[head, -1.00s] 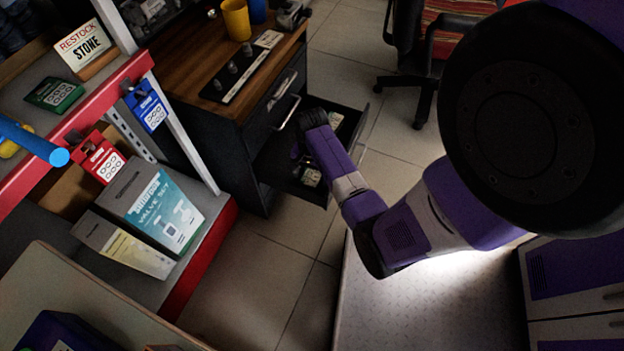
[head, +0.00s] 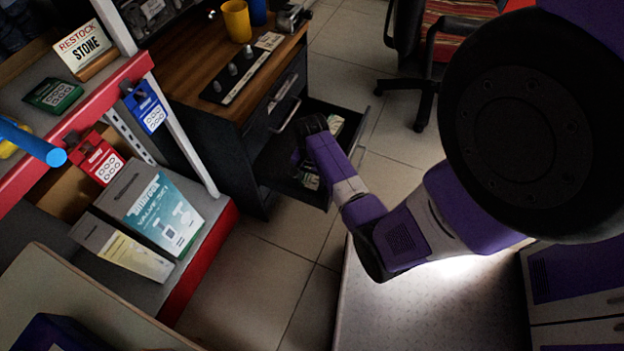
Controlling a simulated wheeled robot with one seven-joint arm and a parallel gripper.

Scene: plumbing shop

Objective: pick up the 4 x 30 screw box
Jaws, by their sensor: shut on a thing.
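My gripper (head: 299,158) is at the end of my purple arm, inside the open dark drawer (head: 268,168) of the workbench. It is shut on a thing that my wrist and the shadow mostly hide. That thing appears to be a screw box, but no 4 x 30 label is readable. A small pale-labelled box (head: 311,181) shows in the drawer just below my gripper. Another small pale box (head: 335,124) lies toward the far end of the drawer.
The wooden-topped workbench (head: 180,52) holds a yellow cup (head: 236,20) and a black strip with pegs. A red-edged shelf with a valve set box (head: 165,215) stands at left. An office chair (head: 420,85) stands beyond the drawer. Tiled floor is clear between.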

